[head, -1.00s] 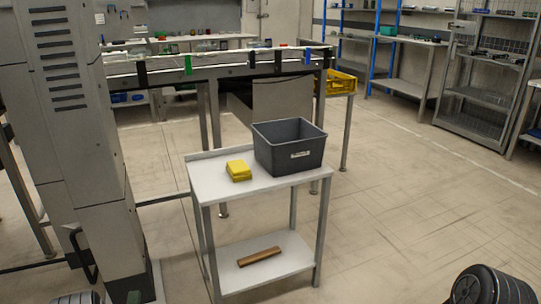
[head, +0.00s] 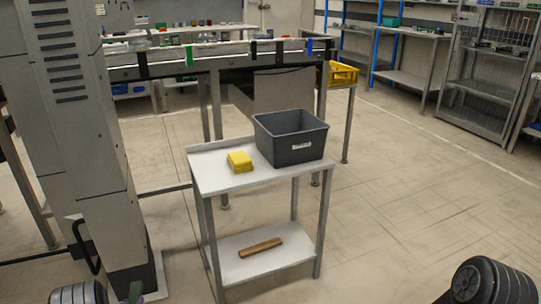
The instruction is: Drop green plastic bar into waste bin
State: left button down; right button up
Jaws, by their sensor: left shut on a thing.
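A dark grey open bin (head: 291,149) with a small white label stands on the right half of the small table's top; its inside looks empty from here, though its floor is partly hidden. My right gripper is out of view; only a dark ribbed part of my right arm shows at bottom right.
A yellow block (head: 240,162) lies on the white table (head: 212,178) left of the bin. A brown bar (head: 261,247) lies on its lower shelf. A tall grey column (head: 80,140) stands at left, a conveyor (head: 205,63) behind. The floor at right is clear.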

pick_arm(q)
jog(key=w+d+r+m+h, duration=0.1)
jog(key=w+d+r, duration=0.2)
jog(key=d+r, duration=0.5)
jog(key=w+d+r, duration=0.3)
jog(key=d+r, duration=0.2)
jog(key=r, duration=0.5)
jog(key=s+d+r+m+h, duration=0.1)
jog(key=s+d+r, duration=0.2)
jog(key=d+r, duration=0.3)
jog(key=s+d+r+m+h, duration=0.1)
jog(key=s+d+r, duration=0.3)
jog(key=d+r, duration=0.3)
jog(key=d, duration=0.5)
jog(key=shift+d+m+t+h, duration=0.3)
jog(key=shift+d+h, duration=0.05)
jog(key=shift+h, duration=0.05)
